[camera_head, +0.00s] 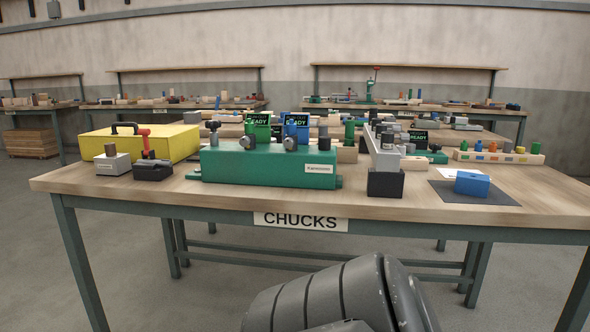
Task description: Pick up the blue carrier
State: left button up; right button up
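A small blue block (472,184), which looks like the blue carrier, lies on a dark mat (447,192) at the right of the near table. It has a small dark mark on its near face. Nothing is touching it from above. Neither of my grippers shows. A dark grey rounded part of my own arm fills the bottom middle, in front of the table.
The wooden table (230,203) bears a CHUCKS label. A green machine body (265,166) stands at its middle, a yellow case (150,143) at the left. A grey upright on a black block (385,184) stands left of the mat. A long tray (500,157) with coloured pieces lies behind.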

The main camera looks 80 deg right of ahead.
aim_at(470, 183)
jog(key=z, duration=1.85)
